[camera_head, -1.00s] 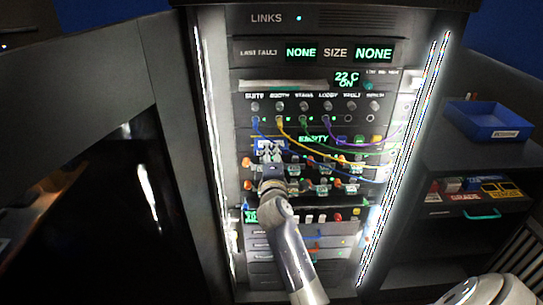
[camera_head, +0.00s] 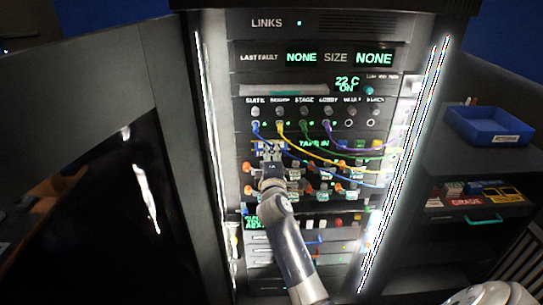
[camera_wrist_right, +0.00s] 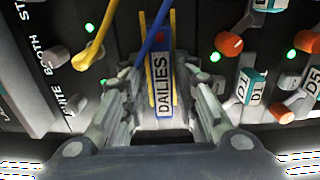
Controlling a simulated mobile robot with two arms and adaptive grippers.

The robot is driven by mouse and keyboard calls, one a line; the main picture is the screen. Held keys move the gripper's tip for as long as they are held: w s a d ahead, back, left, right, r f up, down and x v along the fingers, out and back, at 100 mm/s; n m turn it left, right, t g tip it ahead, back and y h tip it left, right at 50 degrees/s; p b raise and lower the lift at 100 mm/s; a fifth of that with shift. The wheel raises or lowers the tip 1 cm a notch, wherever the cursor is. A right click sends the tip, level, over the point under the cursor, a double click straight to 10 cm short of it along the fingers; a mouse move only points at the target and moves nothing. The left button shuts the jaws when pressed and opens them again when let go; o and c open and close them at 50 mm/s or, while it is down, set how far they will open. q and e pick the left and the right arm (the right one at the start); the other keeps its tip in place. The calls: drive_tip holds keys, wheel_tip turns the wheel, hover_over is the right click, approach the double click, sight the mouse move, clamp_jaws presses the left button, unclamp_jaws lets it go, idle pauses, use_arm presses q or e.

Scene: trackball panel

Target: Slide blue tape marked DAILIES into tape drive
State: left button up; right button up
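The blue tape (camera_wrist_right: 160,84) marked DAILIES stands on end in the right wrist view, its far end at the rack face between two yellow strips. My right gripper (camera_wrist_right: 164,78) has a finger on each side of it, with small gaps visible, so it looks open around the tape. In the head view the right gripper (camera_head: 270,152) is at the left of the rack, below the blue cable, and largely hides the tape and the slot. The tape drive's display (camera_head: 314,144) beside it reads TAPE IN. My left gripper is out of view.
Blue, yellow, green and purple cables hang across the rack front (camera_head: 330,22) close to the gripper. Orange knobs and small labelled tabs (camera_wrist_right: 245,84) lie to its right. A blue bin (camera_head: 489,126) stands on the shelf at the right.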

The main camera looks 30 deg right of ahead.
drive_tip(key=shift+f, duration=0.1)
drive_tip(key=v, duration=1.2)
drive_tip(key=shift+s, duration=0.1)
idle(0.3)
